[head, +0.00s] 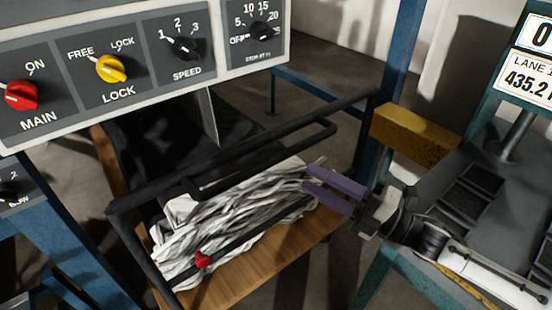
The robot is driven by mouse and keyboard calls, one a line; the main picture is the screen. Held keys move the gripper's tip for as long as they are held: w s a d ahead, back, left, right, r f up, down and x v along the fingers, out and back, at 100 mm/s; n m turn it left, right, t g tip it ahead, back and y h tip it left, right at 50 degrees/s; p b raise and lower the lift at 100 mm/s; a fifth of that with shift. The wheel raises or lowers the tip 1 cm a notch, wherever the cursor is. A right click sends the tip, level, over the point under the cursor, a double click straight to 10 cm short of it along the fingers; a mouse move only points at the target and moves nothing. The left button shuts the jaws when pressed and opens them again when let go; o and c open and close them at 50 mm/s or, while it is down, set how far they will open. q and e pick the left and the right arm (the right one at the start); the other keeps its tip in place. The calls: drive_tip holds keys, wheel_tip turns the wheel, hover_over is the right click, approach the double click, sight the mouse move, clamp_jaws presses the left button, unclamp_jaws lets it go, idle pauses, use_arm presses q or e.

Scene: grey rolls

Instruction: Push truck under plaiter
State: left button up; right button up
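A truck with a wooden deck (290,252) and a black tubular handle frame (240,152) stands low in the middle of the head view. Crumpled grey-white cloth (215,232) lies on it. My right gripper (310,186) has purple fingers spread apart, with a gap between them. Its fingertips are at the right end of the cloth, close to the handle frame; I cannot tell whether they touch. My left gripper is not in view. I cannot make out for certain which part is the plaiter; a blue-framed machine with a control panel (140,92) stands above and behind the truck.
The panel holds a red MAIN knob (21,95), a yellow LOCK knob (111,68) and black dials. A small red part (202,260) sits at the truck's front. A blue post (402,50), a yellow block (414,135) and a teal-framed unit with displays (530,65) crowd the right side.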

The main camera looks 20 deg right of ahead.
sight(276, 160)
drive_tip(key=p+x, duration=0.1)
drive_tip(key=x, duration=0.9)
drive_tip(key=shift+a+r, duration=0.15)
drive_tip(key=shift+r, duration=0.05)
clamp_jaws()
